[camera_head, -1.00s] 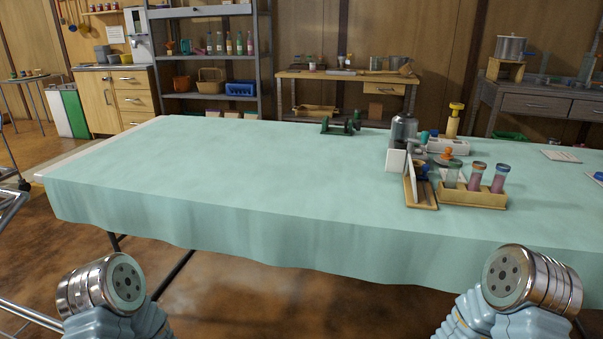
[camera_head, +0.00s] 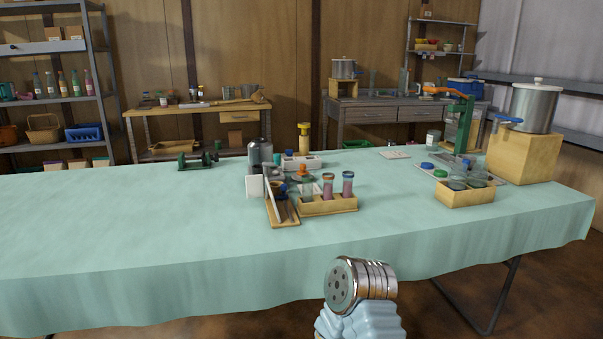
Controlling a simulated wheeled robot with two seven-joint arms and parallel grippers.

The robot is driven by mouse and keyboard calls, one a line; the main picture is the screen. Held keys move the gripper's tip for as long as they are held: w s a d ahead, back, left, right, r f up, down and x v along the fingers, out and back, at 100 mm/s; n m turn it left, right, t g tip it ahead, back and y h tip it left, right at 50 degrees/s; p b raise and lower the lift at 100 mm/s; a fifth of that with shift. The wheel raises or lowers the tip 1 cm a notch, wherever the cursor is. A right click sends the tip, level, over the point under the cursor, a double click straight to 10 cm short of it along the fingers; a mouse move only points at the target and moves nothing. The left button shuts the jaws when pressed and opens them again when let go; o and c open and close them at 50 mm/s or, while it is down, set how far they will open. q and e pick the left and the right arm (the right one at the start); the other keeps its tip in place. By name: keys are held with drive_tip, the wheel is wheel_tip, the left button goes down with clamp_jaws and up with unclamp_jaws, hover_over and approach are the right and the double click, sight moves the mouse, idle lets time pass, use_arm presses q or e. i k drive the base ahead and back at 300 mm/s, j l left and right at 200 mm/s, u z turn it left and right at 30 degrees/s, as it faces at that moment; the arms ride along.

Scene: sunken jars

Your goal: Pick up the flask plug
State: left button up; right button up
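I cannot tell for sure which thing is the flask plug. A small orange knob-like piece (camera_head: 304,173) shows among the cluster on the table and may be it; its lower part is partly hidden by the things in front. A dark grey bottle (camera_head: 260,154) stands behind a white card, to the left of it. A teal-capped piece (camera_head: 277,159) is beside the bottle. Neither gripper's fingers show. Only a metal joint of my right arm is in view at the bottom, well in front of the table and apart from everything on it.
A wooden rack (camera_head: 329,205) holds two pink tubes beside a tray (camera_head: 283,213) of tools. At right stand a jar box (camera_head: 465,196), a green lever stand (camera_head: 463,128) and a pot (camera_head: 532,106) on a wooden block. The left of the tablecloth (camera_head: 120,220) is clear.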

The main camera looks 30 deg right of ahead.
sight(303, 167)
drive_tip(key=i+l+z, duration=0.15)
drive_tip(key=l+z, duration=0.25)
drive_tip(key=i+l+z, duration=0.2)
drive_tip(key=z, duration=0.15)
